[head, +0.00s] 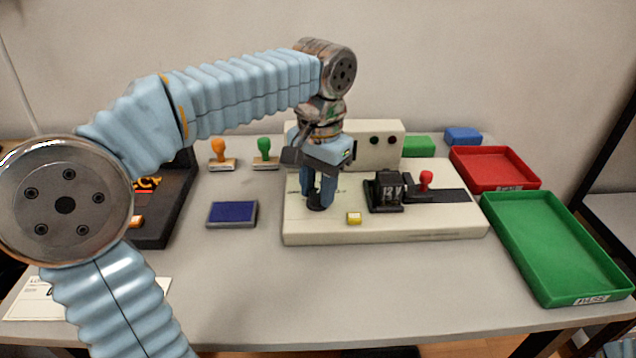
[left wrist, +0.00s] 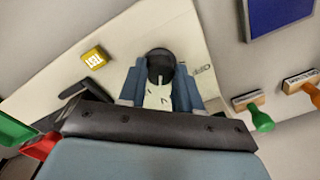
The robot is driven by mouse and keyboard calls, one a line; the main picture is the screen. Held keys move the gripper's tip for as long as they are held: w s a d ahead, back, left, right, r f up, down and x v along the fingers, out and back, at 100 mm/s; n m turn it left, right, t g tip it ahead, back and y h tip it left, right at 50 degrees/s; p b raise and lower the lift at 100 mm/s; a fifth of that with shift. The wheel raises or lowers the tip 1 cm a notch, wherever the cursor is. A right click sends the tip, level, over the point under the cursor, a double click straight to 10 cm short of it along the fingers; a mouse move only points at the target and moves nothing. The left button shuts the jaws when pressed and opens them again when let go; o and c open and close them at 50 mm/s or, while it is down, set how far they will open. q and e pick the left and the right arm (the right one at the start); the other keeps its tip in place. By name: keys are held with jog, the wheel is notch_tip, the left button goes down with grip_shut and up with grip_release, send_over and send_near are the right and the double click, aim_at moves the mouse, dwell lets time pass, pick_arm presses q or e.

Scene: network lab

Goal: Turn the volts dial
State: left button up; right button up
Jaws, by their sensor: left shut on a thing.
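The volts dial (head: 319,208) is a black round knob on the left part of a cream test panel (head: 420,229). It also shows in the left wrist view (left wrist: 160,63), between the two blue fingers. My left gripper (head: 318,198) points down over the dial, its fingers shut on the dial from both sides. The fingers hide part of the dial. My right gripper is not in view.
A yellow button (head: 354,218) and a red-knobbed lever (head: 426,180) are on the panel. Red (head: 495,168) and green (head: 552,247) trays stand right.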

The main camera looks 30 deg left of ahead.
aim_at(318, 194)
pick_arm(q)
jog(key=m, duration=0.3)
jog(key=shift+m, duration=2.2)
jog(key=o, duration=1)
jog(key=shift+o, duration=0.2)
notch_tip(318, 194, up, 14)
jog(key=shift+s, duration=0.2)
jog(key=shift+d+f, duration=0.1)
